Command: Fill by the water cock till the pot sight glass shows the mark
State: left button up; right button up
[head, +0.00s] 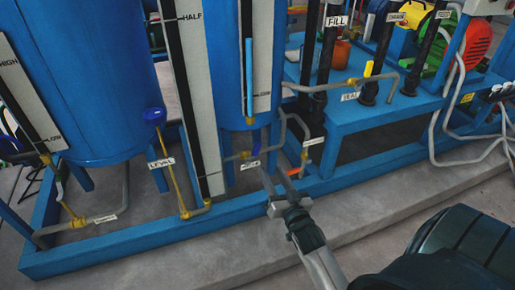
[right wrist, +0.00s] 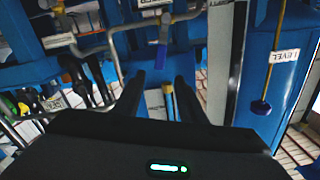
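My right gripper (head: 279,180) is open and empty, just in front of and below a small valve with a blue handle (head: 256,142) and a yellow body. In the right wrist view, the gripper's two dark fingers (right wrist: 158,90) are apart and the blue handle (right wrist: 162,56) shows beyond their tips, not touched. A white label (head: 250,165) by this valve is too small to read. A sight glass (head: 249,80) with a bright blue column stands on the middle blue tank, beside a scale plate. Its mark is not clearly readable. My left gripper is not in view.
A tall plate marked HALF (head: 196,75) stands left of the middle tank. A LEVEL rod with a blue knob (head: 153,116) stands farther left. Pipes (head: 290,118) and a blue base frame (head: 330,182) surround the valve. Grey floor (head: 400,195) is open in front.

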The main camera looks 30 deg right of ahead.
aim_at(258, 148)
jog(key=b+x, duration=0.1)
jog(key=x, duration=1.1)
jog(key=shift+w+d+f+b, duration=0.1)
jog(key=shift+w+b, duration=0.15)
jog(key=shift+b, duration=0.05)
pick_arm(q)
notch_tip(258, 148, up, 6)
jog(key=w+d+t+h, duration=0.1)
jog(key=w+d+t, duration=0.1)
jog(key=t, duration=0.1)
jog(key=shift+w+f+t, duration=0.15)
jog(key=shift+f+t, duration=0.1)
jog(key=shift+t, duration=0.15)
pick_arm(e)
jog(key=shift+w+d, duration=0.1)
jog(key=shift+w, duration=0.3)
grip_shut()
